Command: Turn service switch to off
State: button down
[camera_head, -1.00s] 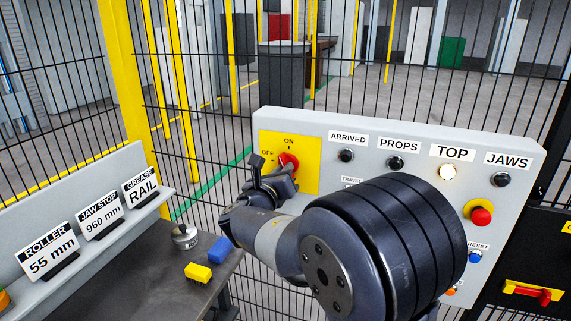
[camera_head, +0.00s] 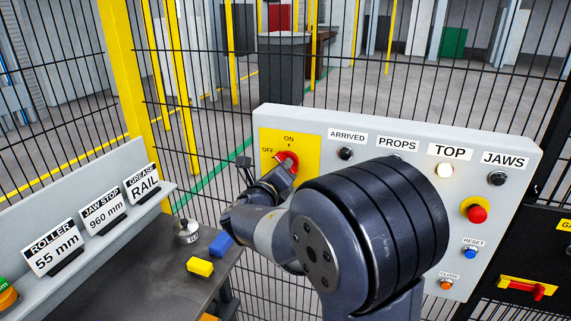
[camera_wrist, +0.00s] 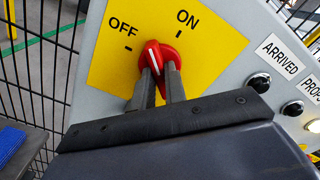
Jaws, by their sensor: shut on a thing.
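The service switch is a red rotary knob (camera_head: 288,159) on a yellow plate (camera_head: 309,150) marked OFF and ON, at the panel's left end. In the wrist view, the knob (camera_wrist: 157,58) has a white pointer line lying between the OFF and ON ticks. My gripper (camera_wrist: 160,75) is shut on the knob, one finger on each side of it. In the head view, my gripper (camera_head: 284,172) reaches the knob from below, and its fingers partly cover it.
The grey panel (camera_head: 340,120) also carries a lit TOP lamp (camera_head: 444,170), a red emergency button (camera_head: 477,213) and a blue RESET button (camera_head: 470,254). My arm hides the panel's lower middle. A bench with yellow (camera_head: 200,266) and blue (camera_head: 221,244) blocks stands left.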

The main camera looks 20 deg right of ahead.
jog(key=n, duration=0.4)
jog(key=shift+n, duration=0.3)
dwell(0.4)
jog(key=n, duration=0.4)
jog(key=c, duration=1.3)
grip_release()
jog(key=shift+s+a, duration=0.1)
